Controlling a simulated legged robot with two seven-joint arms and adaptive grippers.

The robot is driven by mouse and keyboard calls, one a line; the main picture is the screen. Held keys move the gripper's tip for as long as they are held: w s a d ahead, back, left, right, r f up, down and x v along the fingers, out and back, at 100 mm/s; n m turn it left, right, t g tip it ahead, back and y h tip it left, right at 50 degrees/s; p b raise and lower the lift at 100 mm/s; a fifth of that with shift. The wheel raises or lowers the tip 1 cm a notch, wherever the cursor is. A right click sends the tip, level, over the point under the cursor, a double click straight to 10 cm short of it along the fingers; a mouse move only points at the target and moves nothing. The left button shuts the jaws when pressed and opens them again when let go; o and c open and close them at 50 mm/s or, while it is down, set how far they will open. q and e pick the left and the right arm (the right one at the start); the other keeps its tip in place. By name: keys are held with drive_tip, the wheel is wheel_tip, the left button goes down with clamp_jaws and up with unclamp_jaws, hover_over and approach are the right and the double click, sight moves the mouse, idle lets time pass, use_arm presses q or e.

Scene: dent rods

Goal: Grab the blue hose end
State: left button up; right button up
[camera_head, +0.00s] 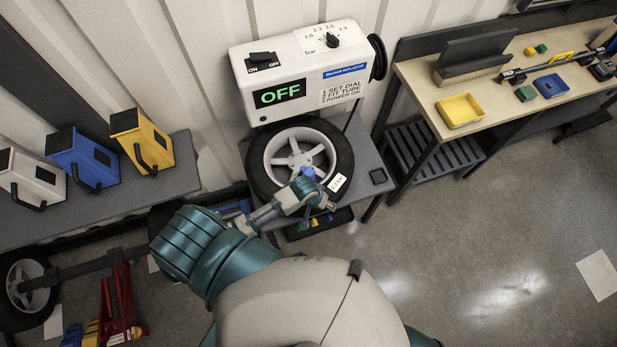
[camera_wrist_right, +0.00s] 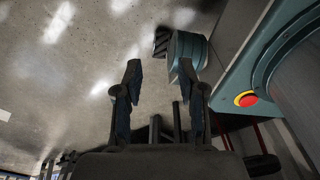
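A small bright blue piece (camera_head: 307,172), which may be the blue hose end, shows against the lower part of the wheel (camera_head: 259,178) on the grey stand. My left gripper (camera_head: 316,192) is at the wheel's lower edge, right beside and partly below this blue piece. Its fingers are too small and overlapped to tell whether they are open or shut, or touch the piece. A thin dark hose (camera_head: 353,115) runs down from the inflator (camera_head: 290,75), whose display reads OFF. My right gripper (camera_wrist_right: 160,78) is open and empty, with bare floor beyond its fingers.
A white tag (camera_head: 338,182) lies at the wheel's lower right. White, blue and yellow canisters (camera_head: 142,140) stand on the left shelf. A workbench (camera_head: 415,85) with a yellow tray (camera_head: 461,110) is at right. The floor (camera_head: 450,240) at lower right is mostly clear.

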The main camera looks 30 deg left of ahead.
use_arm(q)
drive_tip(key=w+r+n, duration=0.2)
drive_tip(key=w+r, duration=0.2)
wheel_tip(320, 180, up, 12)
drive_tip(key=n+g+y, duration=0.2)
drive_tip(key=n+g, duration=0.1)
drive_tip(key=n, duration=0.5)
hover_over(309, 172)
drive_tip(key=f, duration=1)
drive_tip(key=shift+d+f, duration=0.1)
drive_tip(key=shift+d, duration=0.15)
drive_tip(key=shift+a+f, duration=0.2)
drive_tip(key=shift+f, duration=0.45)
drive_tip(key=f, duration=0.4)
drive_tip(key=shift+a+f, duration=0.2)
drive_tip(key=shift+f, duration=0.15)
drive_tip(key=shift+d+f, duration=0.1)
drive_tip(key=shift+f, duration=0.15)
drive_tip(key=shift+d, duration=0.15)
drive_tip(key=shift+c, duration=0.7)
drive_tip(key=c, duration=0.8)
clamp_jaws()
use_arm(e)
drive_tip(key=shift+d+f, duration=0.3)
drive_tip(key=shift+d, duration=0.5)
